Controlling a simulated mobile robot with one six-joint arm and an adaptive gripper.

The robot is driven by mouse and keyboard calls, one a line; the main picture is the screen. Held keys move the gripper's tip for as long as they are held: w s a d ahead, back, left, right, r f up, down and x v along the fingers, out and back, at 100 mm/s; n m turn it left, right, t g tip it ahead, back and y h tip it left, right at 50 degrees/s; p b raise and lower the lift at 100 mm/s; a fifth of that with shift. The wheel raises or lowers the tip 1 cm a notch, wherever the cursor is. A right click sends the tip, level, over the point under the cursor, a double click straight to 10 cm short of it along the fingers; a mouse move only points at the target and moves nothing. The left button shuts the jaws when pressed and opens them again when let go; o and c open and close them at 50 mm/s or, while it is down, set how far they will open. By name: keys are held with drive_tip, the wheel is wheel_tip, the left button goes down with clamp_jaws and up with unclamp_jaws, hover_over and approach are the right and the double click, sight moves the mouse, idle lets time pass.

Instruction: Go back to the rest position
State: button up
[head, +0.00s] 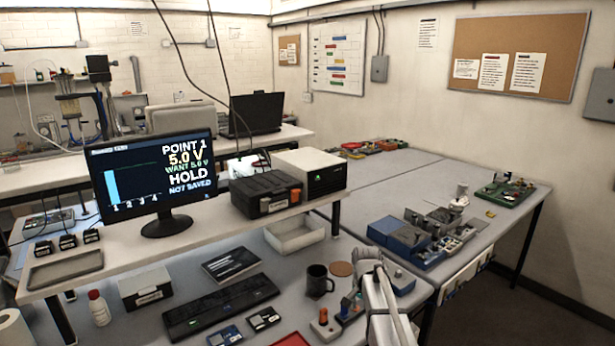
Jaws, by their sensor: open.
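Part of my own pale arm rises from the bottom edge, right of the middle, over the front of the bench. I cannot make out my gripper's fingers, and nothing held shows. The monitor (152,180) on the raised shelf reads "POINT 1", "5.0 V", "WANT 5.0 V", "HOLD" and "NOT SAVED". Its bar graph has one tall bar, at 1. No sealed cylinder can be made out for certain.
A black mug (318,281) and a small block with a red-topped knob (325,324) stand left of my arm. A black keyboard (221,305) lies on the bench. A blue-grey parts tray (408,241) stands behind my arm. The right-hand table's back middle is clear.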

drive_tip(key=s+n, duration=0.7)
drive_tip(key=s, duration=1.3)
drive_tip(key=shift+s+n, duration=0.3)
drive_tip(key=shift+c, duration=0.3)
idle(0.3)
